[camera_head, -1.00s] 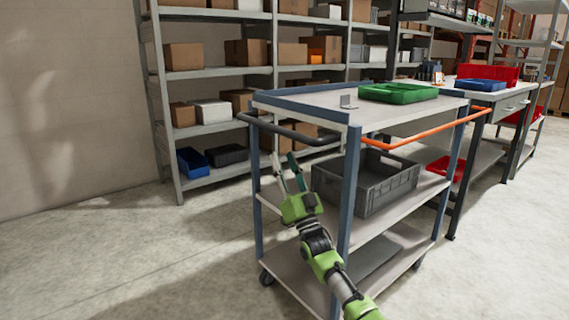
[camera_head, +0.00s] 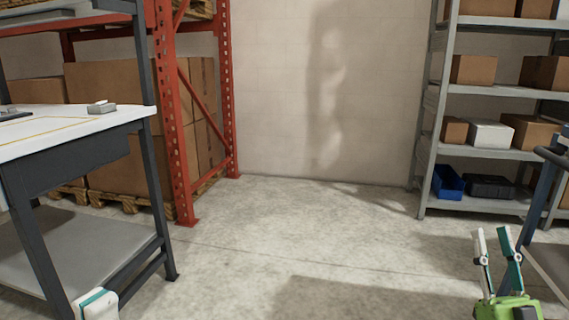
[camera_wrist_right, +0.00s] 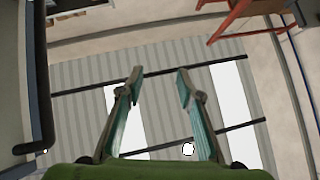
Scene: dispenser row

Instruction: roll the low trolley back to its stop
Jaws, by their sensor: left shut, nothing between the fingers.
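A trolley (camera_head: 543,196) shows only in part at the right edge of the head view, with a blue-grey post, a dark handle end (camera_head: 553,157) and a bit of lower shelf (camera_head: 552,262). Most of it is out of frame, and I cannot tell if it is the low trolley. No stop can be made out. My right gripper (camera_head: 496,246) points up just left of the trolley, open and empty. In the right wrist view its fingers (camera_wrist_right: 157,85) stand apart with nothing between them. My left gripper (camera_head: 98,304) is shut and empty at the bottom left, partly cut off.
A workbench (camera_head: 75,150) with a lower shelf stands at the left. Behind it is a red rack (camera_head: 172,110) with cartons. A grey shelf unit (camera_head: 432,115) with boxes and a blue bin (camera_head: 447,183) stands at the back right. The floor (camera_head: 290,235) between them is clear.

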